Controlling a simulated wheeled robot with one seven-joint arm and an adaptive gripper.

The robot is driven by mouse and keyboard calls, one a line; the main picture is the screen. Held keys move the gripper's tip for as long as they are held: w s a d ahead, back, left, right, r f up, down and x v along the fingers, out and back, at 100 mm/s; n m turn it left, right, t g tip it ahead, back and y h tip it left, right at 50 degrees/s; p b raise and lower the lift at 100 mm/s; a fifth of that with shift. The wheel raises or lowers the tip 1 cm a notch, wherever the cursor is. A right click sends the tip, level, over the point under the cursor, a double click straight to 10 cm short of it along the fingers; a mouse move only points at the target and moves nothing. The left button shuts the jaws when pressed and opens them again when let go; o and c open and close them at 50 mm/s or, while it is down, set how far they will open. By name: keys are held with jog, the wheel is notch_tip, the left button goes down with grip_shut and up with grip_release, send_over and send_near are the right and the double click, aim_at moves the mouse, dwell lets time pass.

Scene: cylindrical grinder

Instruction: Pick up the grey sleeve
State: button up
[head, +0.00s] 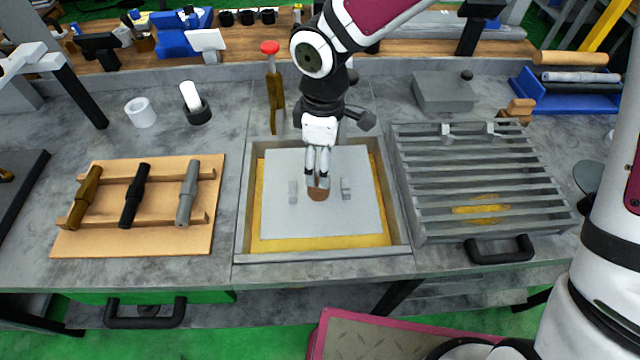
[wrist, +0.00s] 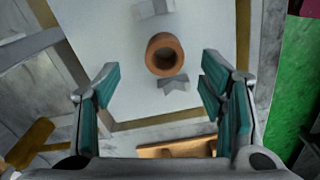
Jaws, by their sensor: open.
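A short hollow pale grey-white sleeve (head: 140,112) stands upright on the left bench top, far left of my gripper. A copper-brown sleeve (head: 318,194) stands on the pale plate in the middle tray; it also shows in the wrist view (wrist: 152,62), open end up. My gripper (head: 318,180) points down over this brown sleeve. In the wrist view its fingers (wrist: 160,72) are spread and empty, with the brown sleeve seen between and beyond the tips. I cannot tell the exact gap to it. The pale sleeve does not show in the wrist view.
Small grey blocks (head: 346,188) flank the brown sleeve on the plate (head: 275,220). A wooden rack (head: 140,240) with three shafts lies left, a slatted grey grate (head: 480,180) right. A white cylinder in a black holder (head: 197,112) stands beside the pale sleeve.

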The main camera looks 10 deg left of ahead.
notch_tip(320, 180, down, 2)
jog(key=shift+f, duration=0.1)
jog(key=f, duration=0.4)
jog(key=shift+s+a+p, duration=0.25)
jog(key=shift+s+p, duration=0.1)
jog(key=shift+f, duration=0.5)
grip_shut()
jog(key=shift+w, duration=0.1)
